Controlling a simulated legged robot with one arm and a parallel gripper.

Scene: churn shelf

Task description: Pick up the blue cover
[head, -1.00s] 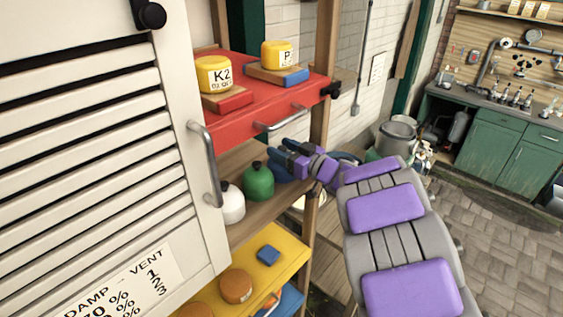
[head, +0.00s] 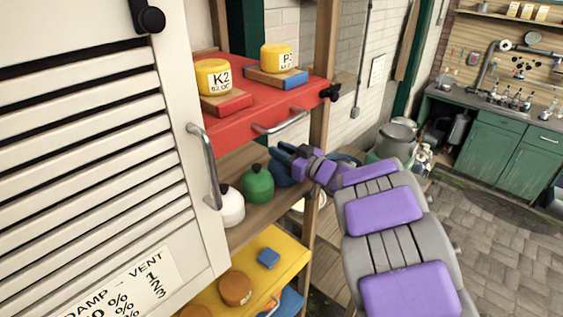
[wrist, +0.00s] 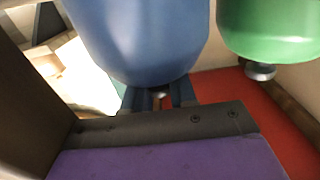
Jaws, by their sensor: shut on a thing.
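The blue cover (head: 283,174) is on the wooden shelf under the red drawer, just right of the green cover (head: 258,184). My gripper (head: 285,154) reaches in from the right and partly hides its top. In the wrist view, which looks upside down, the rounded blue cover (wrist: 140,45) fills the top middle. My gripper (wrist: 158,98) is shut on it at its knob end, with a dark finger on each side. I cannot tell whether the cover's base touches the shelf. The green cover (wrist: 270,28) hangs close beside it in that view, apart from my fingers.
The red drawer (head: 285,120) with yellow weights is close above my gripper. A white cover (head: 231,207) stands left of the green one. A wooden post (head: 321,110) rises at the shelf's right edge. A louvred door (head: 90,150) covers the left. A yellow shelf (head: 285,245) lies below.

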